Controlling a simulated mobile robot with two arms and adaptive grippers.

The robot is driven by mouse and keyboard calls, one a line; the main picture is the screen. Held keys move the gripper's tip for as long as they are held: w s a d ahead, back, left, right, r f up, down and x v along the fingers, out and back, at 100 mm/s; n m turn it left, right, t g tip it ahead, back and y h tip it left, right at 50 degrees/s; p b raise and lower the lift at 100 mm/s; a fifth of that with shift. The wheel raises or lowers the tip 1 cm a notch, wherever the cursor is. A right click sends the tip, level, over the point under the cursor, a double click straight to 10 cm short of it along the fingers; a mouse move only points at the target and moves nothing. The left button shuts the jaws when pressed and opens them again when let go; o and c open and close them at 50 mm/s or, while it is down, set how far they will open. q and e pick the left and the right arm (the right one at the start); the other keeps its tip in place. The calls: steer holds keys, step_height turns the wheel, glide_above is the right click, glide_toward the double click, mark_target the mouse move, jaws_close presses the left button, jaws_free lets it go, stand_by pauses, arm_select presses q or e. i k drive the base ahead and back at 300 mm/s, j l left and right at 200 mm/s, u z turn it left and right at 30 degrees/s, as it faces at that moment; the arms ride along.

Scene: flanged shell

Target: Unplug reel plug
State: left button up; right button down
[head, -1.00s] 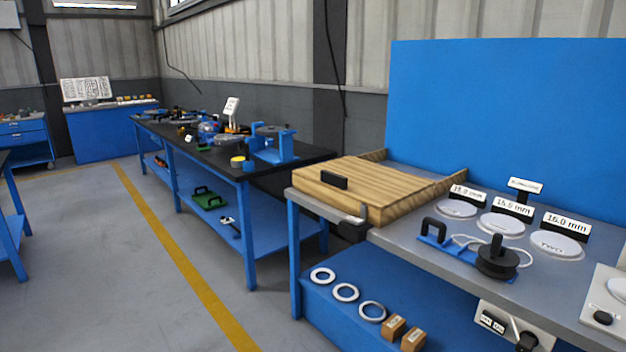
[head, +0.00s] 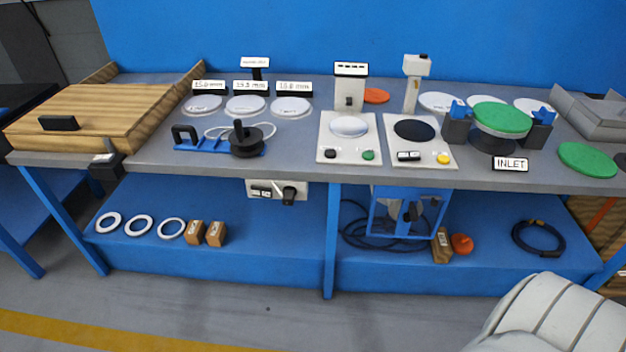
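A white socket panel (head: 262,189) hangs under the front edge of the bench, left of the middle leg. A black plug-like piece (head: 289,195) sits at its right side and appears to be in it. A reel in a blue frame (head: 375,213) stands on the lower shelf, right of the middle leg. Dark cable (head: 357,232) lies looped beside it. Whether the cable runs to the panel cannot be made out. Neither gripper shows. A pale part of my own body is at the bottom right.
The grey bench top (head: 290,150) carries a wooden board (head: 95,110), a small black spool (head: 246,140), two white control panels and a green-topped flanged part (head: 502,118). Rings, small boxes and a coiled dark hose (head: 539,238) lie on the lower shelf. The floor in front is clear.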

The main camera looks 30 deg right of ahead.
mark_target(288, 196)
steer(key=l+z, duration=0.15)
steer(key=z, duration=0.25)
steer(key=l+z, duration=0.1)
steer(key=z, duration=0.25)
steer(key=i, duration=0.05)
